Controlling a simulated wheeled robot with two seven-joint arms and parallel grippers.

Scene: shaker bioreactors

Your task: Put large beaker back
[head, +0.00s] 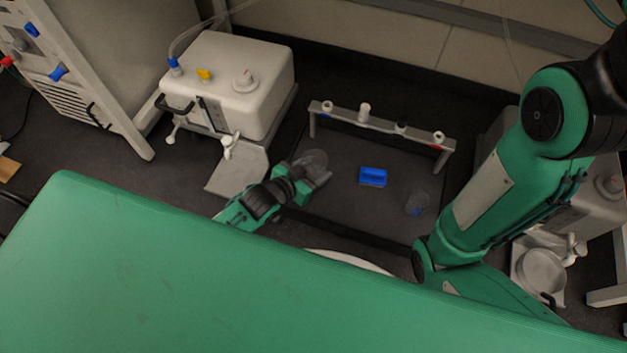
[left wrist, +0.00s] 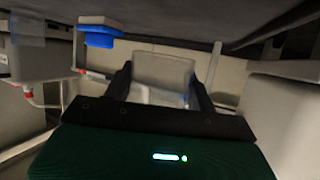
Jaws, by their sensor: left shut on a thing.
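A large clear beaker (head: 315,161) is at the left part of the dark bench area in the head view. My left gripper (head: 306,177) is shut on it from the front left. In the left wrist view, which looks upside down, the beaker (left wrist: 165,72) sits between the two fingers of the left gripper (left wrist: 161,88). I cannot tell whether its base touches the surface. A smaller clear beaker (head: 416,203) stands at the right on the dark surface. My right gripper is not in view.
A blue block-like item (head: 373,177) lies between the two beakers. A grey rack (head: 380,124) with several small caps stands behind. A white pump-like machine (head: 232,85) is at the back left. A round-dished device (head: 541,270) is at the right. The dark surface (head: 345,205) in front is clear.

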